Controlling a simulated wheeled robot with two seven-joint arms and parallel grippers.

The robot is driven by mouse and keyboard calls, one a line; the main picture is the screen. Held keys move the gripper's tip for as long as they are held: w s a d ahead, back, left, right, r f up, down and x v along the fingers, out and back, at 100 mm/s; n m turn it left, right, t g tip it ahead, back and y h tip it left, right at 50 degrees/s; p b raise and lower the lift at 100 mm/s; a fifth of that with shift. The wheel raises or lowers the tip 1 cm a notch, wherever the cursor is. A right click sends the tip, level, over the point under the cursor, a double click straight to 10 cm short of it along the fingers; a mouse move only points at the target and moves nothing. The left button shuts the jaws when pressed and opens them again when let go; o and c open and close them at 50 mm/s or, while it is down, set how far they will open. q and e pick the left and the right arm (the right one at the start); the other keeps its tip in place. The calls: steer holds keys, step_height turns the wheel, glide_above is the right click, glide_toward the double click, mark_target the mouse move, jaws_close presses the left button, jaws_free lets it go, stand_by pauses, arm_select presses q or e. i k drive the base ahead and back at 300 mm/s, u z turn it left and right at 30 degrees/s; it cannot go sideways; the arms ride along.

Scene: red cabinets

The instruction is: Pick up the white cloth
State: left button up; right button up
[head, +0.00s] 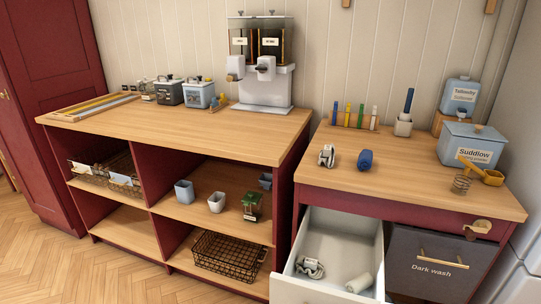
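A white rolled piece (359,283), which looks like the white cloth, lies in the open white drawer (345,239) at the lower right. It rests near the drawer's front right corner, apart from a grey-white coiled item (310,267) in the front left. A blue roll (365,159), similar in shape, lies on the right counter above. Neither of my grippers is in view.
The right counter (410,180) also holds a small white device (326,155), a blue Suddlow tin (470,145) and a spring (461,183). A dark bin front (428,262) labelled "Dark wash" is right of the drawer. Open shelves (190,205) stand left, with wooden floor in front.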

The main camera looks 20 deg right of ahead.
mark_target(327, 156)
steer(key=u, duration=1.3)
steer(key=i, duration=1.6)
steer(key=z, duration=2.5)
steer(key=i, duration=0.25)
steer(key=z, duration=0.15)
